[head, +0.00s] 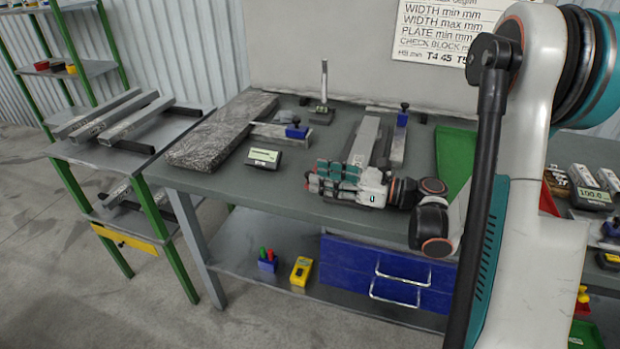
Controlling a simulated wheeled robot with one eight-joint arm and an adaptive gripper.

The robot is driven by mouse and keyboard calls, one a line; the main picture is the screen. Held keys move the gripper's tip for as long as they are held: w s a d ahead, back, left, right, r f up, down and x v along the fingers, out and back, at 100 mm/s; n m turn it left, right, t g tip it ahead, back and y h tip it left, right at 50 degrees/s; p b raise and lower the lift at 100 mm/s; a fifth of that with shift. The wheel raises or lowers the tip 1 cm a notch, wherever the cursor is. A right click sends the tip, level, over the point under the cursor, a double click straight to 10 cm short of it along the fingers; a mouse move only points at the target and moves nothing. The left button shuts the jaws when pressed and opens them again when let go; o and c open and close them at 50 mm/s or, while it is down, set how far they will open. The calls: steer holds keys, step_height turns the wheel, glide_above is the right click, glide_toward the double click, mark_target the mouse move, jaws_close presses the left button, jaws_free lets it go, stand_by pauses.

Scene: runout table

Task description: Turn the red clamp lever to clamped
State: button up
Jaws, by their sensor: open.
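My gripper (318,177) is low over the front middle of the grey-green table (225,185), its fingers pointing left. Its jaws look open; I cannot see anything between them. I cannot make out a red clamp lever in this view. It may be hidden behind my gripper or too small to tell. A blue clamp-like part (297,131) sits on a metal bar behind and left of my gripper. Another blue part (402,117) stands at the end of a metal bar farther right.
A grey slab (215,135) lies at the table's left. A small display (264,158) and an upright stand (323,100) are nearby. Metal bars (366,138) lie behind my gripper. Blue drawers (375,265) hang below. A rack (100,150) stands left. The table's front left is clear.

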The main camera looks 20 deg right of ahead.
mark_target(310, 172)
steer(key=shift+b+x, duration=0.35)
steer(key=shift+x, duration=1.6)
steer(key=shift+c, duration=0.5)
jaws_close()
